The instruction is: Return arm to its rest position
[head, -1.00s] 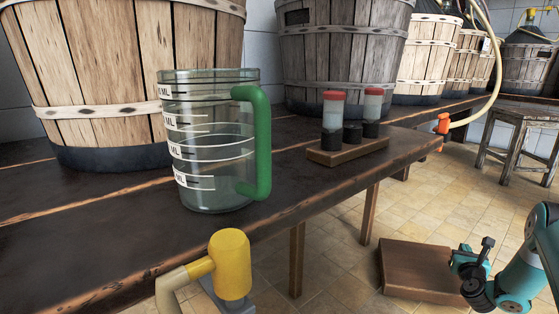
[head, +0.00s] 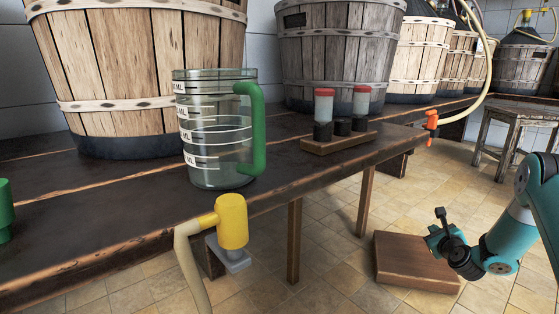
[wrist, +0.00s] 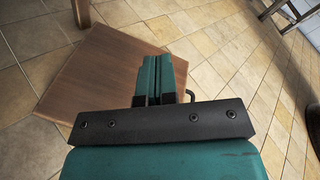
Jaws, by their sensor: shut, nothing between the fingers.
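My gripper (head: 437,227) is at the right of the head view, in the air clear of the bench. It is empty, and my teal arm comes in from the right edge. In the wrist view the two teal fingers (wrist: 160,78) lie close together over a brown wooden block on the floor, with nothing between them. I cannot tell how high above the block the gripper is.
The wooden bench (head: 110,205) carries a measuring jug (head: 205,150) with a green handle and a rack (head: 335,142) with red-capped vials. A yellow tap (head: 232,222) is at its front edge. The brown block (head: 410,262) lies on the floor, and a stool (head: 515,115) stands at the right.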

